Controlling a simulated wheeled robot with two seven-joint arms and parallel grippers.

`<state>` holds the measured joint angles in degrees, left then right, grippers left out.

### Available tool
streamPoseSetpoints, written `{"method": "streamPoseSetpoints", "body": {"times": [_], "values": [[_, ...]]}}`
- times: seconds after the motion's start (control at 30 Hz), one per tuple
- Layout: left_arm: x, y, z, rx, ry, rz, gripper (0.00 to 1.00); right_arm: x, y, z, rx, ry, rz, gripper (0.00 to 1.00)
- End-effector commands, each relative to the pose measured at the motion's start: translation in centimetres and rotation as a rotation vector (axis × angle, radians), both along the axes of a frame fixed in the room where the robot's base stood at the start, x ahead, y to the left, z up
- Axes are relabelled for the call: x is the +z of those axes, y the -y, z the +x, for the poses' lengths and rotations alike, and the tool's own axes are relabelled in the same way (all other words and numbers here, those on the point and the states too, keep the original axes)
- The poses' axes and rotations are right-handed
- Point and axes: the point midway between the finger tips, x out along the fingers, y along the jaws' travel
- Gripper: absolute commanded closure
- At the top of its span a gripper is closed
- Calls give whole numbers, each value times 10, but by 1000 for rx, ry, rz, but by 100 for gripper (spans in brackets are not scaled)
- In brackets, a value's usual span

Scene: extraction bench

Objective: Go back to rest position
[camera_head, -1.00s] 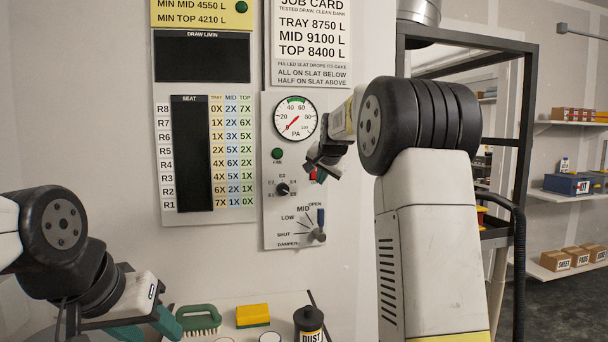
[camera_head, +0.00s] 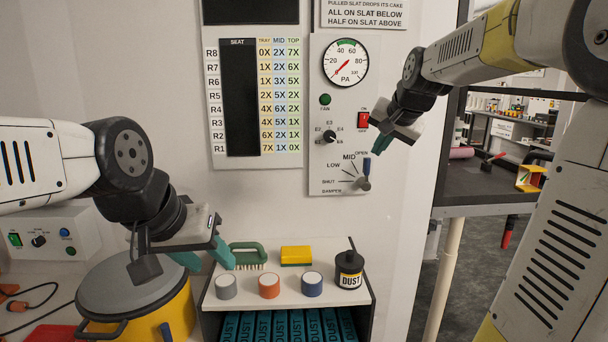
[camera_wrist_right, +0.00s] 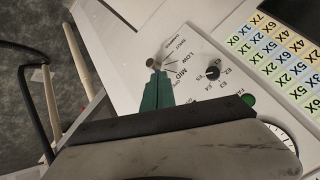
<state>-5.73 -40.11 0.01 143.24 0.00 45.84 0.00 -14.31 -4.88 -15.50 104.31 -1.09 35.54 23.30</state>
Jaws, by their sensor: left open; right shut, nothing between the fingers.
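My left gripper (camera_head: 207,258) is open and empty, low at the left beside the green brush on the small shelf. My right gripper (camera_head: 378,148) is shut and empty, in front of the right edge of the control panel (camera_head: 319,178). Its fingertips are close above the damper lever (camera_head: 364,177), which has a blue handle. In the right wrist view the closed teal fingers (camera_wrist_right: 158,85) point toward the damper knob (camera_wrist_right: 151,63); I cannot tell whether they touch it.
The shelf (camera_head: 208,299) holds a green brush (camera_head: 247,253), a yellow sponge (camera_head: 296,256), several small round pots and a black DUST bottle (camera_head: 349,267). A yellow drum with grey lid (camera_head: 135,283) stands at lower left. A dark rack stands at the right.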

Motion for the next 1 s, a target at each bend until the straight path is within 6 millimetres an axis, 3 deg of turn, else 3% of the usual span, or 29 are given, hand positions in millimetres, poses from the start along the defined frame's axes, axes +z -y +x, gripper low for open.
{"method": "streamPoseSetpoints", "body": {"times": [0.03, 0.2, 0.3, 0.4, 0.5, 0.6, 1.0], "values": [[0, 0, 0, 0, 0, 0, 55, -6, -7, -36, 50, -17, -11, 100], [0, 0, 0, 0, 0, 0, 55, -42, -34, -145, 234, -74, -96, 100], [0, 0, 0, 0, 0, 0, 55, -67, -47, -200, 328, -103, -157, 100], [0, 0, 0, 0, 0, 0, 55, -92, -55, -241, 399, -128, -209, 100], [0, 0, 0, 0, 0, 0, 55, -108, -60, -266, 444, -144, -246, 100], [0, 0, 0, 0, 0, 0, 55, -117, -62, -277, 465, -153, -263, 100], [0, 0, 0, 0, 0, 0, 55, -119, -62, -279, 468, -155, -266, 100]]}}
